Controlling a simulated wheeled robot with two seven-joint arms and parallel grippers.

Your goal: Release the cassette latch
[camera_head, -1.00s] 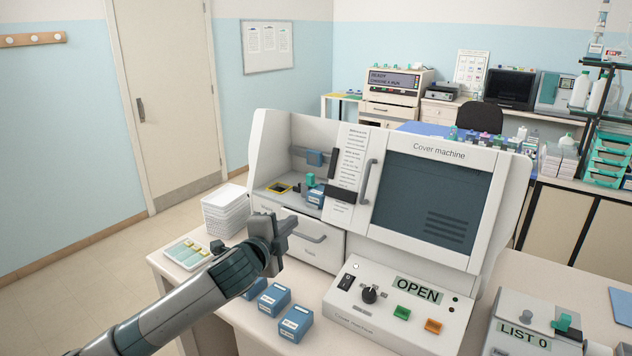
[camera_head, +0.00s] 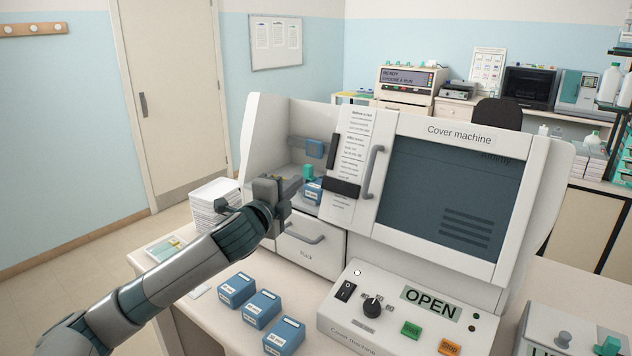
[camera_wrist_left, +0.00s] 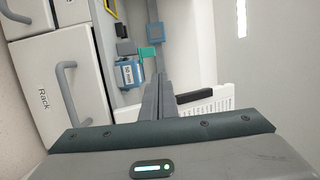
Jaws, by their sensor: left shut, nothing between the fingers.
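The cover machine (camera_head: 420,130) has an open bay at its left. Inside sits a blue cassette (camera_head: 314,192) with a white label and a green latch tab (camera_head: 308,171) above it. The left wrist view also shows the cassette (camera_wrist_left: 131,74) and the green tab (camera_wrist_left: 149,53), just beyond the fingertips. My left gripper (camera_head: 297,184) is shut and empty at the mouth of the bay, in front of the cassette and partly covering it. Whether the fingers touch the tab I cannot tell. My right gripper is not in view.
The rack drawer (camera_head: 309,252) with its handle is below the bay. The control panel (camera_head: 400,318) reads OPEN.

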